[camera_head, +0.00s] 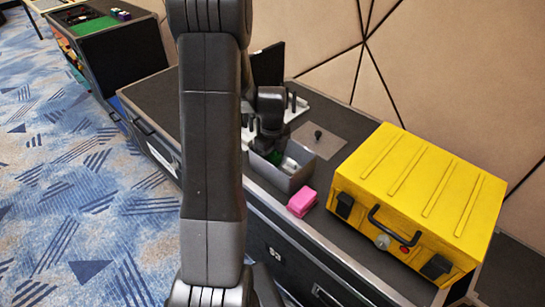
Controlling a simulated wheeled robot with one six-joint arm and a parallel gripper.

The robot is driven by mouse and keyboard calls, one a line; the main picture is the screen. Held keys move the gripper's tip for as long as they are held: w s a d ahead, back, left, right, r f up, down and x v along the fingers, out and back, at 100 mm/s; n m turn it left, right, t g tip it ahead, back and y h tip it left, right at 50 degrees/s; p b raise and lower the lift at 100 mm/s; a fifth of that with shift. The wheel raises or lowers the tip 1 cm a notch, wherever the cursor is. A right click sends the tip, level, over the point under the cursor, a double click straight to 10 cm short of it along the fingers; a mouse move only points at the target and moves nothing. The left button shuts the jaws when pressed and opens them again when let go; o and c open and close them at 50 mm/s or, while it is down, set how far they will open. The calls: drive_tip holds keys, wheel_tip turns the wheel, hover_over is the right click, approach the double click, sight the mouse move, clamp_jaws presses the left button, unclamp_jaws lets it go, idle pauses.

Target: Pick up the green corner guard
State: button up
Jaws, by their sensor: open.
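A small patch of green, which looks like the green corner guard (277,157), shows inside a small grey open bin (284,178) on the black case top. Most of it is hidden behind my gripper and the bin wall. My gripper (266,149) points down into the left part of the bin, right at the green piece. It is open. I cannot tell whether its fingers are around the green piece or touching it.
A pink block (302,202) sits at the case's front edge, near the bin. A large yellow case (420,190) stands to the right. A flat grey plate with a black knob (318,135) lies behind the bin. The panelled wall (330,40) rises behind.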

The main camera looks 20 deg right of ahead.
drive_tip(key=c, duration=1.1)
drive_tip(key=shift+o, duration=0.2)
